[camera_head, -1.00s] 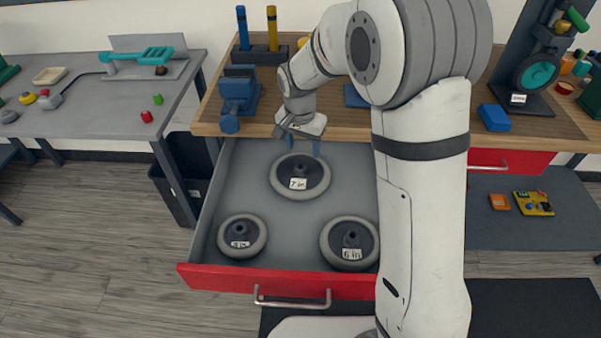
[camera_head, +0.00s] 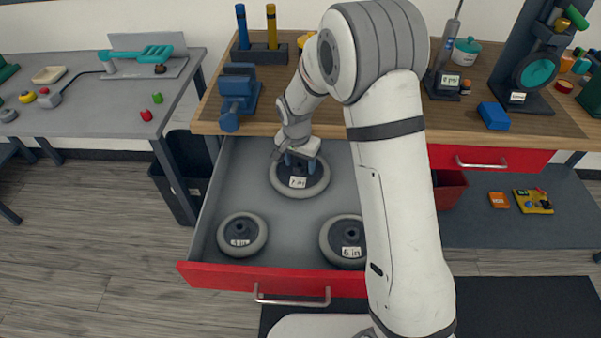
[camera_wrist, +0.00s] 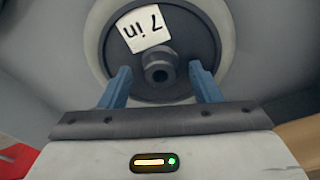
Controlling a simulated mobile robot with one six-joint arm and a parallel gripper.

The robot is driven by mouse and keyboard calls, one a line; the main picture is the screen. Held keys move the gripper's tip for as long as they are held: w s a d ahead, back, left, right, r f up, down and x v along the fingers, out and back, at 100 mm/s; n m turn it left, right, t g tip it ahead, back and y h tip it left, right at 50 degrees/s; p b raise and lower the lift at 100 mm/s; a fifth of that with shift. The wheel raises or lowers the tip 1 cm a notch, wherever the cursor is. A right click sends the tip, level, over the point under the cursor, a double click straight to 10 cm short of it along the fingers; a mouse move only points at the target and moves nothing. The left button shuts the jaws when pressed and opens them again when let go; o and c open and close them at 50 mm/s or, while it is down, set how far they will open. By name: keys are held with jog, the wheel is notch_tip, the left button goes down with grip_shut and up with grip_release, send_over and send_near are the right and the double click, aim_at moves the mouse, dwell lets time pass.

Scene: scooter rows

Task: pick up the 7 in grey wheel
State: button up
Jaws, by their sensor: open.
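The 7 in grey wheel (camera_head: 308,188) lies flat at the back of the open drawer, with a grey tyre, dark disc and white label. In the wrist view the wheel (camera_wrist: 205,40) fills the upper middle, its label upside down. My gripper (camera_head: 299,164) is over the wheel's hub in the head view. Its blue fingers (camera_wrist: 160,86) are open, one on each side of the dark hub (camera_wrist: 160,68). They look apart from the hub; I cannot tell how high the tips are above the disc.
The red-fronted drawer (camera_head: 240,277) also holds a smaller wheel (camera_head: 257,243) at front left and the 6 in wheel (camera_head: 328,246) at front right, partly behind my arm. The wooden worktop (camera_head: 300,126) edges the drawer's back. A blue vise (camera_head: 240,92) stands on it.

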grip_shut()
jog(key=shift+r, duration=0.1)
dwell(0.3)
dwell(0.4)
